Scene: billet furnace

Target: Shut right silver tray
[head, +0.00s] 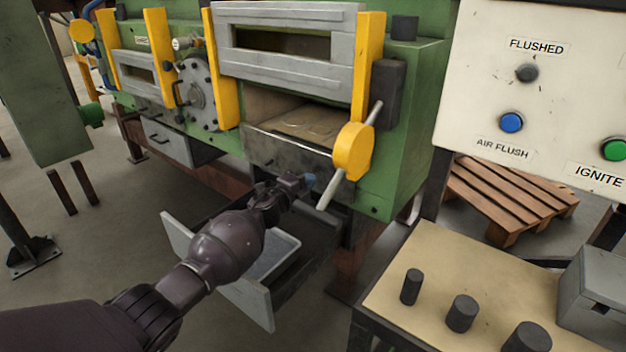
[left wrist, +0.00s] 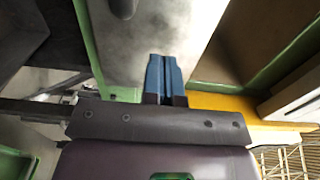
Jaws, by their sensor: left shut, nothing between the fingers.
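The right silver tray (head: 252,303) is a drawer pulled well out from under the furnace's right opening, its grey front panel facing the lower left. My left arm crosses over it and hides its middle. My left gripper (head: 309,181) is shut and empty, above the tray's rear right part, near the furnace's lower front edge. In the left wrist view its blue fingertips (left wrist: 164,75) are together, in front of a smudged grey metal plate (left wrist: 150,40). I cannot tell whether they touch it. My right gripper is in neither view.
A yellow-weighted lever (head: 353,150) hangs just right of the gripper. The furnace's right door (head: 290,70) is raised. The left silver tray (head: 166,143) sits under the left opening. A table with dark cylinders (head: 461,313) stands at the lower right. Floor left of the tray is clear.

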